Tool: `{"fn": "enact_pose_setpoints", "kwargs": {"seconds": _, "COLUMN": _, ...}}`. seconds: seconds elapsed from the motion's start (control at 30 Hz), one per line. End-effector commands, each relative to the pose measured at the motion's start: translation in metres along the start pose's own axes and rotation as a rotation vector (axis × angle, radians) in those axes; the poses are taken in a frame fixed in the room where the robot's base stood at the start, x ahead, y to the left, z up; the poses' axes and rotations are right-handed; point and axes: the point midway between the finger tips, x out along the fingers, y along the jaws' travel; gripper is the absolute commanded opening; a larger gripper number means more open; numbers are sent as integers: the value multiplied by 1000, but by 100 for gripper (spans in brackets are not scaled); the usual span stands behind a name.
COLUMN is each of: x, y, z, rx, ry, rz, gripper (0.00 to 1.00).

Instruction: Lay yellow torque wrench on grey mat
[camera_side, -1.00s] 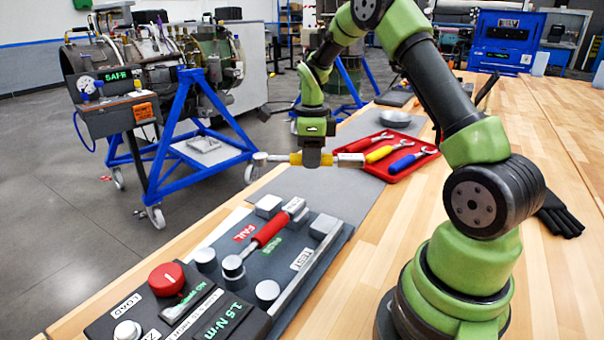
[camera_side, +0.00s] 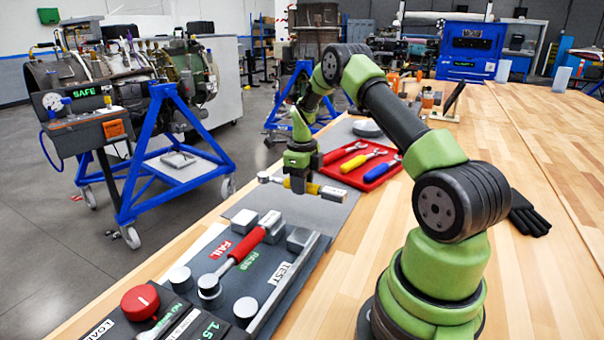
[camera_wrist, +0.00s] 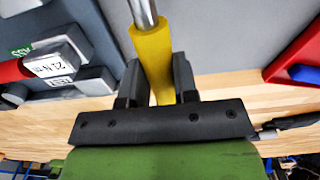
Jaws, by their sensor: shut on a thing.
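The yellow torque wrench (camera_side: 312,188) has a yellow handle and metal ends. My gripper (camera_side: 299,184) is shut on its handle, and the wrench lies roughly level across the jaws. In the wrist view the yellow handle (camera_wrist: 152,60) sits between my two dark fingers (camera_wrist: 155,88). The grey mat (camera_side: 314,212) lies on the bench below the wrench. The wrench appears slightly above the mat; I cannot tell for sure whether it touches.
A red tray (camera_side: 349,182) with several coloured wrenches stands just behind on the right. The tester (camera_side: 275,252), holding a red torque wrench (camera_side: 240,247), is in front. A black glove (camera_side: 528,214) lies at right. Bare wood (camera_side: 330,275) is clear.

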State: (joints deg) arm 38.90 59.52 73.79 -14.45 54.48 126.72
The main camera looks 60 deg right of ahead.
Motion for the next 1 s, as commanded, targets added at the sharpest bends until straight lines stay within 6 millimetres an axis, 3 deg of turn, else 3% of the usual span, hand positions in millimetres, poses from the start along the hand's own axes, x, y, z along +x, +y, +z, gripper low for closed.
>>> {"fn": "enact_pose_setpoints", "kwargs": {"seconds": 0.5, "x": 59, "y": 0, "z": 0, "rx": -1, "ry": 0, "rz": 0, "gripper": 0}}
{"fn": "enact_pose_setpoints", "kwargs": {"seconds": 0.97, "x": 68, "y": 0, "z": 0, "rx": 0, "ry": -1, "rz": -1, "gripper": 0}}
{"fn": "enact_pose_setpoints", "kwargs": {"seconds": 1.0, "x": 68, "y": 0, "z": 0, "rx": 0, "ry": -1, "rz": -1, "gripper": 30}}
